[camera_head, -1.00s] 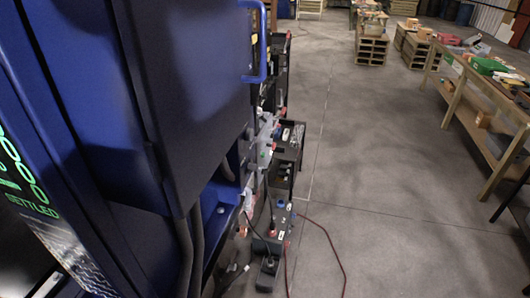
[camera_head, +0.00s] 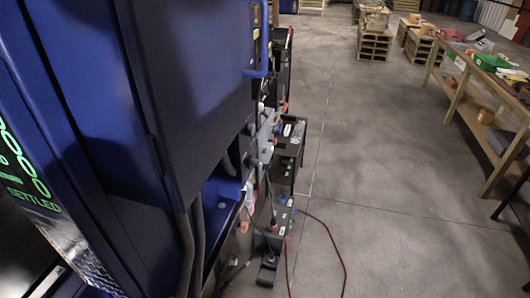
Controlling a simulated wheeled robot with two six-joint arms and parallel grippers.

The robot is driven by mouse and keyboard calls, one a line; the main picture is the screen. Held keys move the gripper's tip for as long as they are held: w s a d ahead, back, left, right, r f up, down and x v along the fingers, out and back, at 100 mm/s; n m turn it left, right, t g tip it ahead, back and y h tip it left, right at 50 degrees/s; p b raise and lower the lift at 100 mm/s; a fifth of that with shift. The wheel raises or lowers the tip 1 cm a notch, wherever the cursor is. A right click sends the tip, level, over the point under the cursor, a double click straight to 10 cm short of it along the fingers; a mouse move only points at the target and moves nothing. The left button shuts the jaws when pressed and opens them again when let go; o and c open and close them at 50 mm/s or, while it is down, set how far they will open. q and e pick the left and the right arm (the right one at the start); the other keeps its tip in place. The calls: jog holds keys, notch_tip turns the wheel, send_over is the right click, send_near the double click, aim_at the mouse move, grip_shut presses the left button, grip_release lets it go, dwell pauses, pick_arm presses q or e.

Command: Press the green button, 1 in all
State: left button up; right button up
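I cannot make out a green button for sure. A tall blue machine (camera_head: 195,100) fills the left side, close to me. A tiny green spot (camera_head: 265,151) shows among small grey and red parts beyond the machine, too small to identify. Neither of my grippers is in view.
Black carts (camera_head: 288,150) with small parts stand along the machine's far side. A red cable (camera_head: 325,232) lies on the floor. Wooden pallets (camera_head: 375,45) and a long workbench (camera_head: 477,95) with boxes stand at the right.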

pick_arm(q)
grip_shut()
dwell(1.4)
